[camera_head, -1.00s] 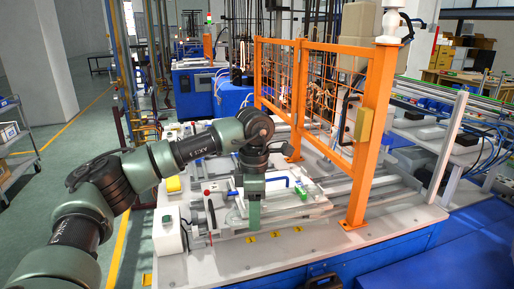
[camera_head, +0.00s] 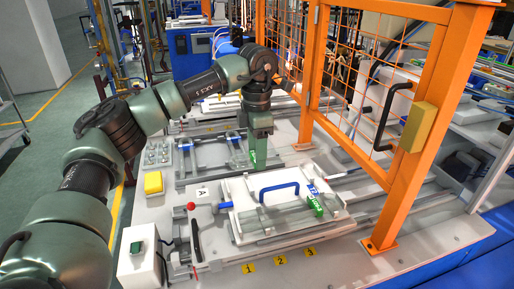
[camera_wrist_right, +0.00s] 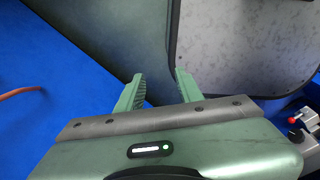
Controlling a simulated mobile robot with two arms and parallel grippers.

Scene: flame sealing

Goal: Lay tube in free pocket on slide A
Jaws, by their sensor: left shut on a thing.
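My left gripper (camera_head: 258,157) points down from its arm, with fingers close together. It is shut on the tube, which I can hardly make out between and behind the fingers. In the head view it appears beyond the blue handle of slide A; its height is unclear. Slide A (camera_head: 240,228), with the letter A beside it, is a pale fixture with blue and green pieces at its ends, including a green block (camera_head: 315,205). Which pocket is free is too small to tell. My right gripper (camera_wrist_right: 158,80) is open and empty in the right wrist view.
A similar second slide (camera_head: 205,155) lies behind slide A. An orange mesh guard (camera_head: 345,90) with a black handle stands at the right.

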